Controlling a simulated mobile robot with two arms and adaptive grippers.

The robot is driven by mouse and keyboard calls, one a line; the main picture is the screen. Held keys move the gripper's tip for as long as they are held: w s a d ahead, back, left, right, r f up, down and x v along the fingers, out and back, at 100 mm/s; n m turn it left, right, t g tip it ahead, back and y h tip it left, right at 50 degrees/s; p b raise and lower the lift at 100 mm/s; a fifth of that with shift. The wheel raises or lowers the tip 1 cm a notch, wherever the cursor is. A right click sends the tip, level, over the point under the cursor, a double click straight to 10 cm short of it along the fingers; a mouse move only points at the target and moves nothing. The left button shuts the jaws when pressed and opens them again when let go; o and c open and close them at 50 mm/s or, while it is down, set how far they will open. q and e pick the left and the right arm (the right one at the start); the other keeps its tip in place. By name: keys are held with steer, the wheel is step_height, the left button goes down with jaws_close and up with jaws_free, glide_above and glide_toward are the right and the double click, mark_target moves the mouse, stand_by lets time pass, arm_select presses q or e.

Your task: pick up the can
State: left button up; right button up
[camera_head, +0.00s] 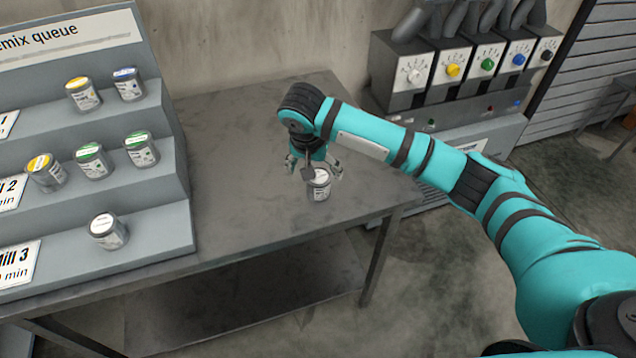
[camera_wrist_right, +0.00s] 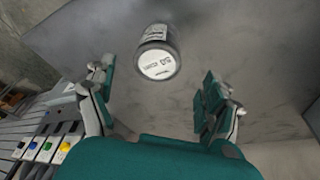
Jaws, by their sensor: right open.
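A small can (camera_head: 319,186) with a white lid and a grey body stands on the metal table (camera_head: 240,215), near its right end. My right gripper (camera_head: 316,172) is open just above and behind the can, with its fingers spread to either side. In the right wrist view the can (camera_wrist_right: 157,55) shows its white lid with dark print, beyond the fingertips and roughly centred between the open fingers (camera_wrist_right: 158,88). Nothing is between the fingers there. My left gripper is not in view.
A stepped grey rack (camera_head: 165,235) at the left holds several cans with white, yellow, green and blue lids. A dispenser with coloured knobs (camera_head: 453,71) stands behind the table at the right. The table between rack and can is clear.

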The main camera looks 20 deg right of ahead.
mark_target(318, 177)
steer(key=x, duration=0.4)
steer(key=shift+s+d+f+p, duration=0.15)
steer(key=shift+d+f+p, duration=0.1)
steer(key=shift+p, duration=0.15)
steer(key=shift+a, duration=0.1)
steer(key=c, duration=1.4)
